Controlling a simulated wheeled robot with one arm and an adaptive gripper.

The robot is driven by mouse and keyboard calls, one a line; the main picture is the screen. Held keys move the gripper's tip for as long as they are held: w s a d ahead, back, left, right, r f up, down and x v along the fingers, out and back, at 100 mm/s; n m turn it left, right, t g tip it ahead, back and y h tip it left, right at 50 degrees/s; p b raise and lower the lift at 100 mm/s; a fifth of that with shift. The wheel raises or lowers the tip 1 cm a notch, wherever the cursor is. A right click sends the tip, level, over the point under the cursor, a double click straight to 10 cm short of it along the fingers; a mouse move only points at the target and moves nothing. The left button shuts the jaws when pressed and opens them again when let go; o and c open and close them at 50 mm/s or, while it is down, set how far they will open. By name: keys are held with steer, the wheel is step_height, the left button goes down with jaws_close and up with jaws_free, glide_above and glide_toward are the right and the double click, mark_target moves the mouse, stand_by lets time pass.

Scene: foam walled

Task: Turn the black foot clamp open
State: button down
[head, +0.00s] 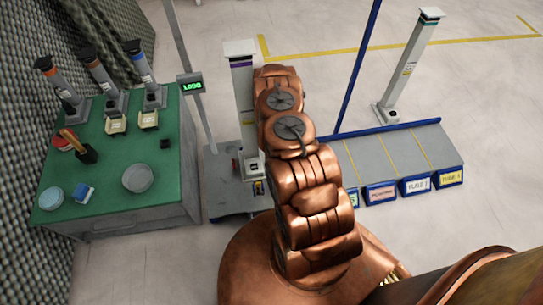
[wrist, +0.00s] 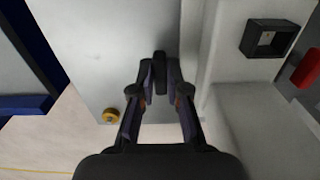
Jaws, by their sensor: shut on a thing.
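The black foot clamp (wrist: 160,62) shows in the wrist view as a small dark upright lever against a pale grey surface. My gripper (wrist: 161,84) has its fingertips on both sides of it and is shut on it. How far the clamp is turned is hard to tell. In the head view a white column with a purple band (head: 241,92) stands on a low grey platform, just left of my arm. My arm hides the gripper and the clamp there.
A brass knob (wrist: 110,116), a black square socket (wrist: 268,38) and a red part (wrist: 305,68) are near the gripper. A green bench (head: 105,185) with tools stands left. A pole with a green display (head: 191,85) and another white column (head: 408,70) stand nearby.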

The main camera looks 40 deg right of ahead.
steer(key=shift+w, duration=0.1)
steer(key=c, duration=1.2)
jaws_free()
steer(key=shift+o, duration=0.2)
steer(key=shift+r, duration=0.1)
step_height(320, 180, up, 12)
